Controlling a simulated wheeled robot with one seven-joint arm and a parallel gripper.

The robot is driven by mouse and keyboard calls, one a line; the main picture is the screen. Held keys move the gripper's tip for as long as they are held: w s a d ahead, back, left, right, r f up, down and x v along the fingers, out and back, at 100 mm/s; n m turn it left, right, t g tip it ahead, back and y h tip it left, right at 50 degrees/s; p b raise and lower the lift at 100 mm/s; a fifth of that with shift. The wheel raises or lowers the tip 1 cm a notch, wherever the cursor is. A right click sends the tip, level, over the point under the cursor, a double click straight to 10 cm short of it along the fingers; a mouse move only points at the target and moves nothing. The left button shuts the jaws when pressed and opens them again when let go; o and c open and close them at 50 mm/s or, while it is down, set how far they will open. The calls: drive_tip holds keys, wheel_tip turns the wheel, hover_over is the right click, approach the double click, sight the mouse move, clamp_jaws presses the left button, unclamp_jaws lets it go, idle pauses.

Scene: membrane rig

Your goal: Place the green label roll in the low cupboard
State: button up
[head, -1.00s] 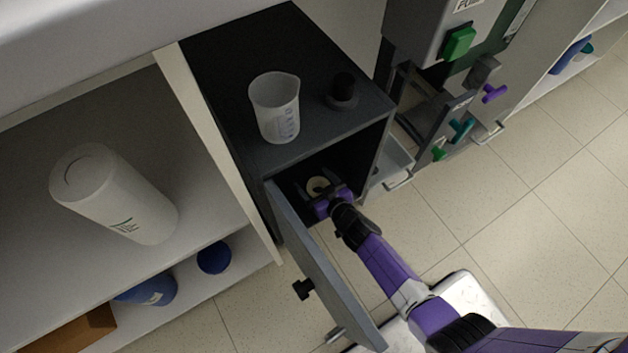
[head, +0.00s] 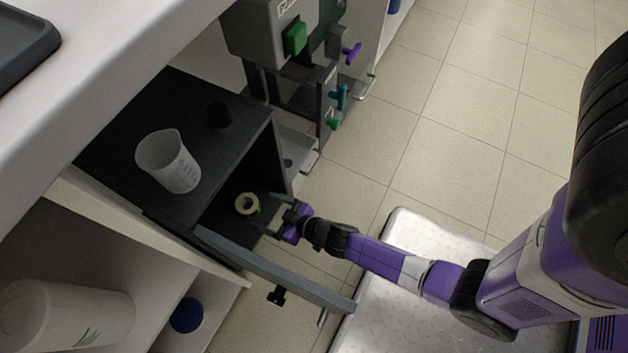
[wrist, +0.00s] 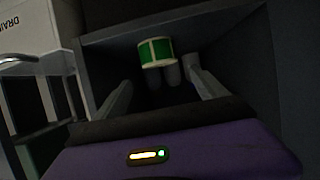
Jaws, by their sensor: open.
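The green label roll (head: 247,204), a pale ring from above with a green edge, is inside the dark low cupboard (head: 262,132). The cupboard's grey door (head: 285,273) hangs open. My gripper (head: 273,215) is open and empty at the cupboard's mouth, a short way from the roll and not touching it. In the wrist view the roll (wrist: 156,52) shows its green side, beyond and between the spread fingers of my gripper (wrist: 158,88). Two rounded grey shapes show just below it; I cannot tell what they are.
A beaker (head: 168,161) and a small black object (head: 220,115) stand on the cupboard top. A rig with coloured valve handles (head: 339,97) stands beyond. A white container (head: 65,315) is on the lower left shelf. Floor to the right is clear.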

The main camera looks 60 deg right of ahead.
drive_tip(key=s+a+r, duration=0.2)
drive_tip(key=s+r, duration=1.2)
drive_tip(key=s, duration=0.2)
drive_tip(key=s+r, duration=0.3)
drive_tip(key=r, duration=0.7)
drive_tip(key=s+a+r+t, duration=0.1)
drive_tip(key=s+r, duration=0.3)
drive_tip(key=r, duration=0.6)
drive_tip(key=shift+a+r, duration=0.15)
drive_tip(key=shift+r, duration=0.05)
drive_tip(key=shift+r, duration=0.1)
